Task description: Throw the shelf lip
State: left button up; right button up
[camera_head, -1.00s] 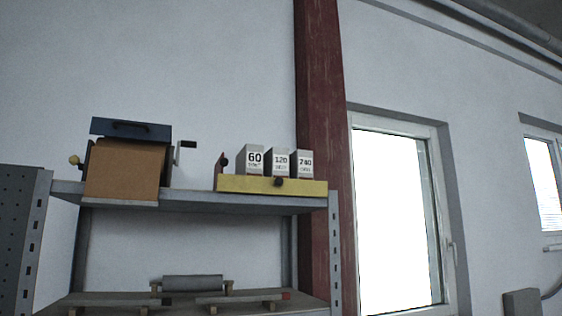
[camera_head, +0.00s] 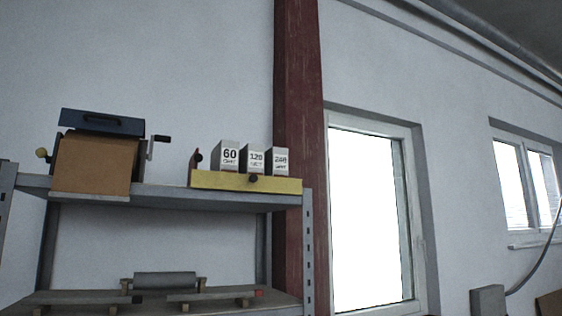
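A yellow lip (camera_head: 225,181) stands along the front edge of the upper shelf (camera_head: 165,196), at its right part. A dark round knob (camera_head: 253,178) sits on its front, and a dark red lever with a knob (camera_head: 197,158) rises at its left end. Behind the lip stand three grey boxes with white labels: the 60 box (camera_head: 229,156), the 120 box (camera_head: 256,159) and the 240 box (camera_head: 279,161). The lip hides their bottoms. Neither of my grippers is in view.
A crank device with a brown front panel (camera_head: 92,165) and dark blue top stands on the shelf's left. A grey roller (camera_head: 165,280) lies on the lower shelf (camera_head: 70,299). A red column (camera_head: 300,110) and a bright window (camera_head: 368,220) are to the right.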

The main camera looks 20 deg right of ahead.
aim_at(199, 178)
jog(key=i+z, duration=0.1)
jog(key=z, duration=0.3)
jog(key=i+l+z, duration=0.1)
jog(key=z, duration=0.3)
jog(key=i+z, duration=0.15)
jog(key=z, duration=0.3)
jog(key=i+z, duration=0.1)
jog(key=z, duration=0.3)
